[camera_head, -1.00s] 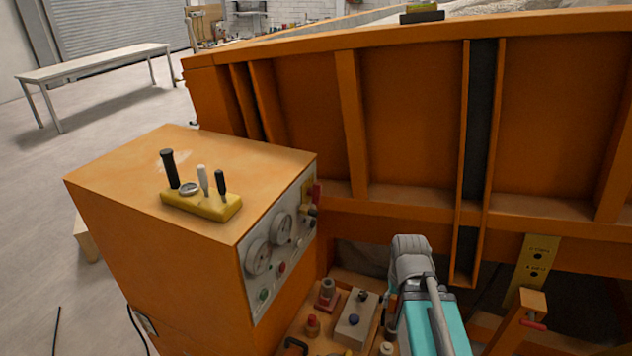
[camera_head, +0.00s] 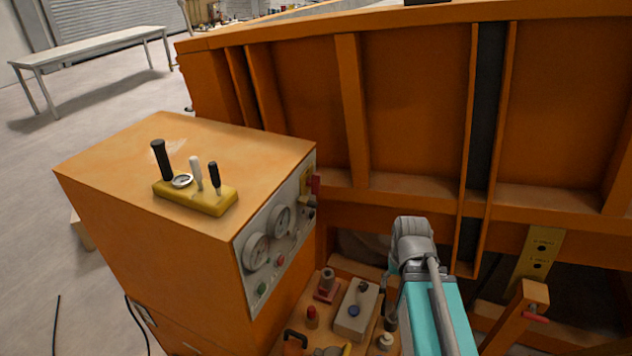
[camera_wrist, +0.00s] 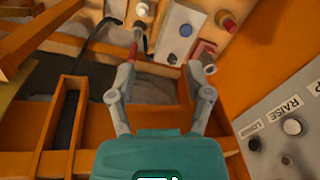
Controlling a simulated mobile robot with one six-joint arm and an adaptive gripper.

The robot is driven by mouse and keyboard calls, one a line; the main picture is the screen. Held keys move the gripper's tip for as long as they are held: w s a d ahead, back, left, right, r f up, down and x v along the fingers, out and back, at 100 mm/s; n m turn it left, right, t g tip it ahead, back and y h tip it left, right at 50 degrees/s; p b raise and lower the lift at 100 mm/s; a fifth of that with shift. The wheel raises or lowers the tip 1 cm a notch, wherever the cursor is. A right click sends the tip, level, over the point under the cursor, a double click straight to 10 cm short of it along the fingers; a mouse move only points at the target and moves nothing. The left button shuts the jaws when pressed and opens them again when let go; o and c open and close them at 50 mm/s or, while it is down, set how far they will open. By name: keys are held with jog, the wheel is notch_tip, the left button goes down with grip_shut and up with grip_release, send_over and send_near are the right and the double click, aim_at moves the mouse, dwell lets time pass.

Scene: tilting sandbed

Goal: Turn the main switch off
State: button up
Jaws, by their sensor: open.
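A red-and-yellow switch (camera_head: 312,183), which looks like the main switch, is at the far upper end of the grey control panel (camera_head: 290,215) on the orange cabinet. It is small, so I cannot read its position. The wrist view shows part of the panel (camera_wrist: 270,165), with lettering that includes "RAISE"; I cannot make out the main switch there. My gripper (camera_wrist: 166,62) is open and empty, its fingers spread above the small parts on the orange shelf. In the head view my arm stands right of the panel, apart from it, and hides most of my gripper.
Several small parts, among them a grey box with a blue button (camera_head: 356,312), crowd the shelf below. A yellow lever block (camera_head: 195,198) sits on the cabinet top. The large orange sandbed frame (camera_head: 410,110) stands behind. A white table (camera_head: 95,44) is far left.

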jog(key=n+t+y+b, duration=0.6)
jog(key=n+y, duration=0.6)
jog(key=y, duration=0.5)
send_near(320, 181)
jog(key=v, duration=0.2)
jog(key=shift+d, duration=0.4)
jog(key=x, duration=1.3)
jog(key=shift+w+a+f, duration=0.15)
jog(key=shift+a+f, duration=0.05)
jog(key=shift+a, duration=0.2)
grip_shut()
